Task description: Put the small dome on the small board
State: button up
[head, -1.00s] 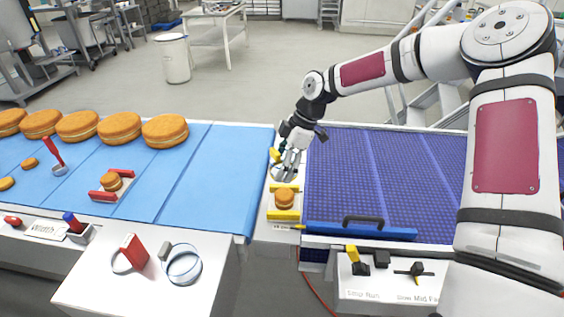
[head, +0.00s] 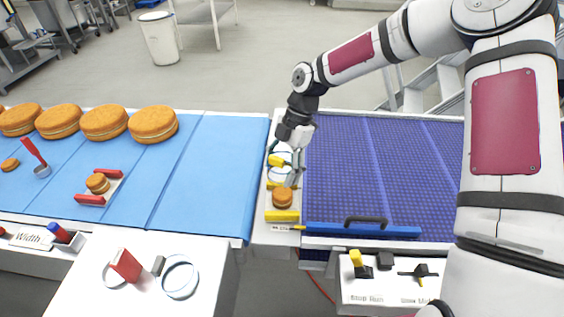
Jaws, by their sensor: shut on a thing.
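The small board (head: 282,215) lies on the narrow white strip between the two belts, with yellow end bars and a small orange-brown round (head: 282,197) on it. My gripper (head: 290,172) is just behind the board, pointing down, its jaws shut on what looks like the small dome (head: 280,174). The dome looks clear with a pale rim, and a yellow part shows beside the fingers. The dome appears behind the round, not over it. Its lower edge is too small and overlapped to tell whether it touches the strip.
A blue bar with a dark handle (head: 365,220) lies right of the board, along the purple belt's front edge. The blue belt (head: 215,170) is bare near the strip. Farther left are a red-ended board (head: 90,199) with a small round and several large rounds (head: 153,124).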

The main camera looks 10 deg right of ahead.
aim_at(282, 193)
jog(key=shift+f+b, duration=1.2)
jog(key=shift+f, duration=4.95)
jog(key=c, duration=0.4)
jog(key=shift+o, duration=0.2)
jog(key=shift+s, duration=0.4)
jog(key=o, duration=1.5)
jog(key=shift+o, duration=0.5)
jog(key=shift+w, duration=0.15)
jog(key=shift+o, duration=0.5)
jog(key=shift+r, duration=0.1)
